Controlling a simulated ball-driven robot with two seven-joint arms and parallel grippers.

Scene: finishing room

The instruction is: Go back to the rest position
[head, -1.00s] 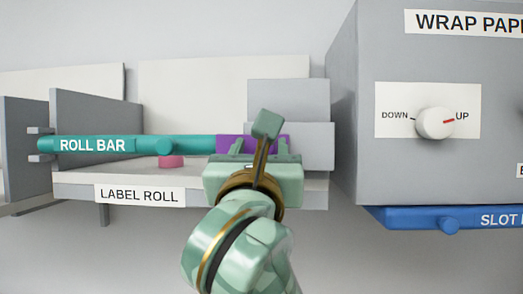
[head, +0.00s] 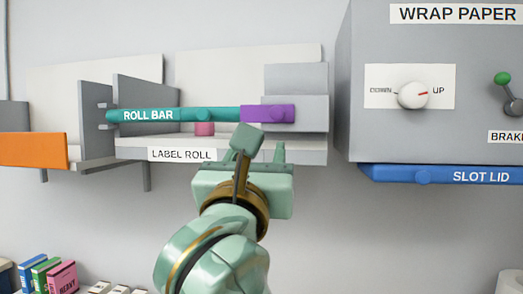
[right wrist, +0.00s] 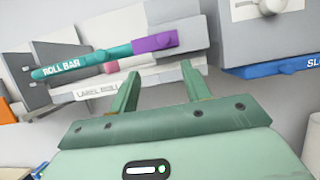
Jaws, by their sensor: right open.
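My right gripper (head: 241,157) is open and empty in the head view, just below and in front of the label roll shelf. In the right wrist view its two fingers (right wrist: 160,78) stand apart with nothing between them. The teal roll bar (head: 172,115) with a purple right end (head: 268,113) lies across the label roll holder, above and apart from the fingers. The bar and its purple end (right wrist: 155,42) also show in the right wrist view. My left gripper is not in view.
An orange panel (head: 35,150) is at left. Small coloured boxes (head: 47,274) sit lower left. Bare wall lies below the shelf.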

